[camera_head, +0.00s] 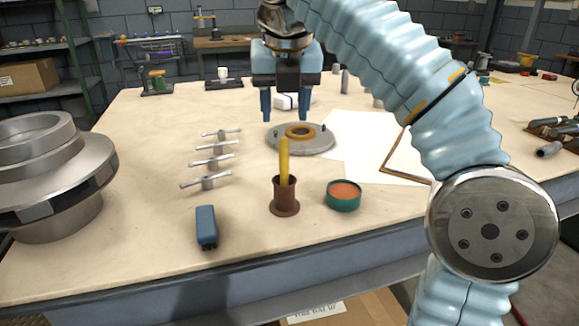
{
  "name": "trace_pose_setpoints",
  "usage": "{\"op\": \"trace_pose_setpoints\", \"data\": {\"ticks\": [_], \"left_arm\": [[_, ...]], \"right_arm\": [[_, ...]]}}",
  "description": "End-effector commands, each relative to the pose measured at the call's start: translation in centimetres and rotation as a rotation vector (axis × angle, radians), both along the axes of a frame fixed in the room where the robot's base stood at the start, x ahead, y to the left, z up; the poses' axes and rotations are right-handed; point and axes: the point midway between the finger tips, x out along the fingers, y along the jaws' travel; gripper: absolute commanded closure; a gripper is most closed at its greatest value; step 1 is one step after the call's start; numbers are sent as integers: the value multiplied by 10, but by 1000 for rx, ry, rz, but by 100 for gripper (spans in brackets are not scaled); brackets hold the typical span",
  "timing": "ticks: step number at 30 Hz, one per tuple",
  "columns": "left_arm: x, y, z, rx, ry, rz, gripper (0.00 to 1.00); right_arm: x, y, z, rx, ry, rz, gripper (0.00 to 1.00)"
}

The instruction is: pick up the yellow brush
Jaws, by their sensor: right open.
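The yellow brush (284,160) stands upright in a brown cup (285,197) near the front middle of the table. Its lower end is hidden inside the cup. My right gripper (287,118) points down with its two fingers apart and nothing between them. In the picture it shows just above the brush and seems to be farther back, over the grey disc (321,143); its exact height is hard to tell. My left gripper is not in view.
A green tin with orange contents (343,195) stands right of the cup, and a blue block (206,227) lies at left. Several metal T-handles (212,162) stand behind it. A large metal casing (62,180) fills the left edge. White paper (350,135) lies at right.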

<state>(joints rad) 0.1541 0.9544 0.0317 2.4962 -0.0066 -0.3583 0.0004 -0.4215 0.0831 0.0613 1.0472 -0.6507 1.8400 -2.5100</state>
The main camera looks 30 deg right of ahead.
Motion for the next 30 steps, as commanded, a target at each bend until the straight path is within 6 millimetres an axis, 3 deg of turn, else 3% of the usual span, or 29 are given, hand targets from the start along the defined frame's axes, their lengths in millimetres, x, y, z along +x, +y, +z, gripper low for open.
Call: {"op": "trace_pose_setpoints", "data": {"ticks": [6, 14, 21, 30], "left_arm": [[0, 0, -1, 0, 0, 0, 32], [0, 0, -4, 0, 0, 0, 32], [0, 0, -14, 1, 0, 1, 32], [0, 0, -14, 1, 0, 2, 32]], "right_arm": [[15, -8, -43, 0, 4, -1, 49], [22, -12, -67, 1, 3, -1, 49], [32, -16, -103, 1, 3, -2, 49], [35, -17, -109, 2, 0, -1, 49]]}}
